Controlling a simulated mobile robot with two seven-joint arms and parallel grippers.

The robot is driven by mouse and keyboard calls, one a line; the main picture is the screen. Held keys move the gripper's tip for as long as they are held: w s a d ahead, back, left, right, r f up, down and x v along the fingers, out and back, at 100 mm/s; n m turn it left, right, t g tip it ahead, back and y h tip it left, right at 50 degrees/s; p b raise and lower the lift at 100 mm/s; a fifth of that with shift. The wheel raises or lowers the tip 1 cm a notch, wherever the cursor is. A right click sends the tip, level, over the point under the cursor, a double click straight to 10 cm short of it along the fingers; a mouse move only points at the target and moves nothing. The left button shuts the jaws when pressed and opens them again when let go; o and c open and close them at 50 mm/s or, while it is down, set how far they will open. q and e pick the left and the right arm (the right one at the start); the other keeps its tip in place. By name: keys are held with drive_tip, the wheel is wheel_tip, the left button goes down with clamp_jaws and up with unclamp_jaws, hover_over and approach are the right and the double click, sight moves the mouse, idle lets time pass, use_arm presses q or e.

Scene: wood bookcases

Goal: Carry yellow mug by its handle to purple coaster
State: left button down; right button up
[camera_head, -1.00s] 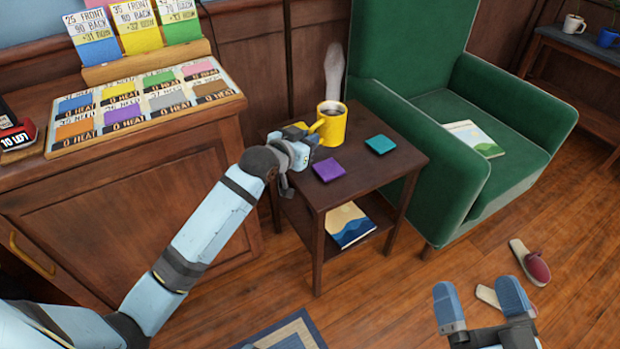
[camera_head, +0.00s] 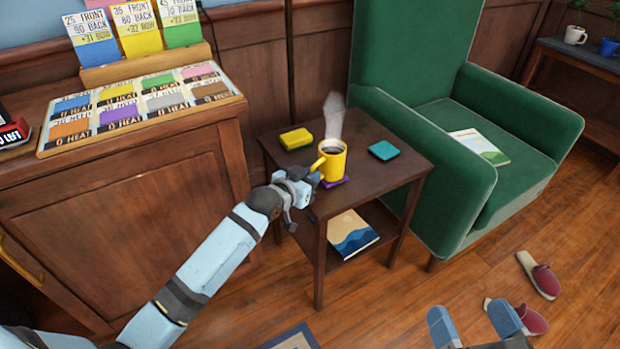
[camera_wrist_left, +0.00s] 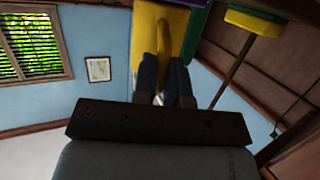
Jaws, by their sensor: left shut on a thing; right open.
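The yellow mug (camera_head: 335,160), steaming with a dark drink, is upright over the purple coaster (camera_head: 335,183) on the side table. Only the coaster's edges show; I cannot tell whether the mug's base touches it. My left gripper (camera_head: 312,178) is shut on the mug's handle, left of the mug. In the left wrist view, the handle (camera_wrist_left: 164,45) is between my left fingers (camera_wrist_left: 166,80), and purple shows beside the mug (camera_wrist_left: 183,45). My right gripper (camera_head: 474,328) is open and empty over the floor at bottom right.
On the side table (camera_head: 375,185), a yellow and green sponge (camera_head: 296,138) lies behind the mug at left and a teal coaster (camera_head: 383,150) at right. A book (camera_head: 352,233) lies on the lower shelf. A green armchair (camera_head: 440,180) stands to the right, a wood cabinet (camera_head: 130,195) to the left.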

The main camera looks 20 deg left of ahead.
use_arm(q)
drive_tip(key=c, duration=1.6)
unclamp_jaws()
drive_tip(key=shift+f, duration=0.1)
drive_tip(key=o, duration=0.4)
drive_tip(key=shift+o, duration=0.2)
drive_tip(key=p+v, duration=0.4)
drive_tip(key=v, duration=0.8)
drive_tip(key=s+d+r+t+h, duration=0.3)
drive_tip(key=s+d+r+h, duration=0.2)
drive_tip(key=s+d+r, duration=0.9)
drive_tip(key=s+d, duration=0.1)
drive_tip(key=s, duration=0.2)
drive_tip(key=shift+s+d, duration=0.25)
drive_tip(key=shift+s, duration=0.05)
use_arm(e)
drive_tip(key=r+t, duration=0.1)
drive_tip(key=r, duration=0.2)
drive_tip(key=r+t, duration=0.1)
drive_tip(key=r, duration=0.2)
drive_tip(key=shift+s+d+m, duration=0.15)
drive_tip(key=shift+d+m, duration=0.05)
drive_tip(key=shift+m, duration=0.1)
